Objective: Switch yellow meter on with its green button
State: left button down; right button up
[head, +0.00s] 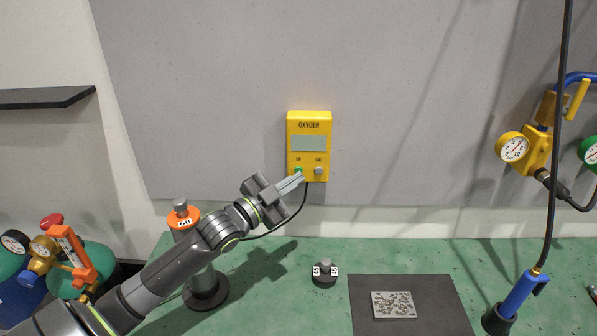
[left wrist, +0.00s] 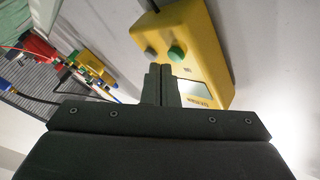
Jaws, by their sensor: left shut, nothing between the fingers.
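The yellow meter (head: 309,133), marked OXYGEN, is fixed upright on the grey wall panel. Its display (head: 309,143) looks blank. The green button (head: 298,170) is at its lower left and a grey button (head: 318,171) at its lower right. My left gripper (head: 300,177) is shut and empty, with its fingertips just below the green button in the head view. In the left wrist view the shut fingertips (left wrist: 160,68) are close to the green button (left wrist: 176,54) on the meter (left wrist: 204,42). I cannot tell whether they touch it. My right gripper is not in view.
A black cable hangs from the meter behind my left arm. An orange-topped post (head: 182,220) stands near my arm. A black knob (head: 325,273) and a dark mat (head: 435,310) with a speckled plate (head: 394,305) are on the green table. Gauges (head: 513,147) hang at right.

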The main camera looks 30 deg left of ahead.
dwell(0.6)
pick_arm(q)
jog(key=shift+w+a+b, duration=0.25)
jog(key=shift+w+b, duration=0.15)
jog(key=shift+b, duration=0.1)
dwell(0.4)
jog(key=shift+s+d+p, duration=0.25)
jog(key=shift+s+p, duration=0.15)
jog(key=shift+s, duration=0.05)
jog(key=s+d+p, duration=0.2)
jog(key=s, duration=0.1)
jog(key=s+d+p, duration=0.1)
jog(key=s, duration=0.1)
dwell(0.5)
